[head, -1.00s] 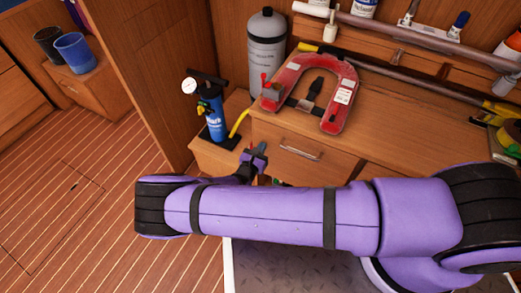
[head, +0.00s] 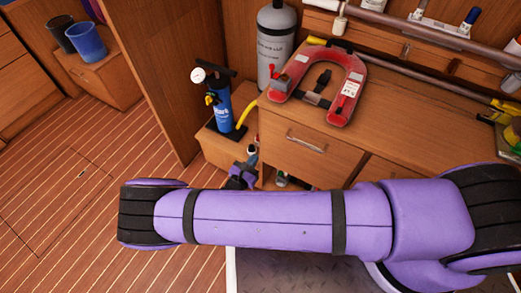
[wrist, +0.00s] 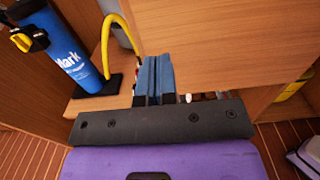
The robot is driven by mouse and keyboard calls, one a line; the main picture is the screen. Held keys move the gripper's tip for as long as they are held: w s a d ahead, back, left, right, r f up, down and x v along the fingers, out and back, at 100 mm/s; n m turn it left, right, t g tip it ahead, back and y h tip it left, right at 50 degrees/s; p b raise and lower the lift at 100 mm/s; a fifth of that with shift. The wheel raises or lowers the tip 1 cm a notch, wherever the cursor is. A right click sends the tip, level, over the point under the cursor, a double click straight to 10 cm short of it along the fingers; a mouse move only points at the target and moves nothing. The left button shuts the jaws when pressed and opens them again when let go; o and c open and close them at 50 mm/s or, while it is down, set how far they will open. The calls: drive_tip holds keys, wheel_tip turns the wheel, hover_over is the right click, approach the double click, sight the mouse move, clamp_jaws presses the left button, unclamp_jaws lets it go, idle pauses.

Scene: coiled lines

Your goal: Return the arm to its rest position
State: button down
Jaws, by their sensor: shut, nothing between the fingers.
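My purple arm stretches across the lower part of the head view. My gripper (head: 252,152) is small there, beyond the arm, in front of the wooden cabinet (head: 300,125) and below the blue pump. In the wrist view my gripper (wrist: 153,75) shows its two blue-grey fingers together, with nothing between them. The fingers point toward the cabinet's wooden face (wrist: 220,45). I cannot tell whether they touch it.
A blue hand pump (head: 221,110) with a yellow hose stands on a low ledge left of the cabinet. A red horseshoe-shaped vest (head: 345,90) lies on top, near a grey cylinder (head: 276,45). Two buckets (head: 87,42) stand back left. The striped floor (head: 70,170) is clear at left.

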drive_tip(key=shift+v, duration=1.5)
drive_tip(key=w+d+r+m+g+h, duration=0.1)
drive_tip(key=w+d+r+m+g, duration=0.15)
drive_tip(key=r+m+g, duration=0.6)
drive_tip(key=w+d+r+m+g+h, duration=0.1)
drive_tip(key=w+d+r+m+g, duration=0.15)
drive_tip(key=r, duration=1.05)
drive_tip(key=d+r+m+g+y, duration=0.2)
drive_tip(key=d+r+m, duration=0.25)
drive_tip(key=r, duration=0.45)
drive_tip(key=d+r+m+g+y, duration=0.25)
drive_tip(key=d+r, duration=0.25)
drive_tip(key=r, duration=0.5)
drive_tip(key=s+d+r+m+t+y, duration=0.2)
drive_tip(key=s+d+r+m+y, duration=0.5)
drive_tip(key=d+r, duration=0.55)
drive_tip(key=s+d+r+m+t, duration=0.1)
drive_tip(key=s+r+m+t, duration=0.1)
drive_tip(key=s+r, duration=0.2)
drive_tip(key=s+d+r+m+t, duration=0.1)
drive_tip(key=s+r, duration=0.3)
drive_tip(key=s, duration=0.7)
drive_tip(key=shift+d+r+m+t, duration=0.35)
drive_tip(key=shift+d+m, duration=0.15)
drive_tip(key=shift+m, duration=0.1)
drive_tip(key=shift+y, duration=0.25)
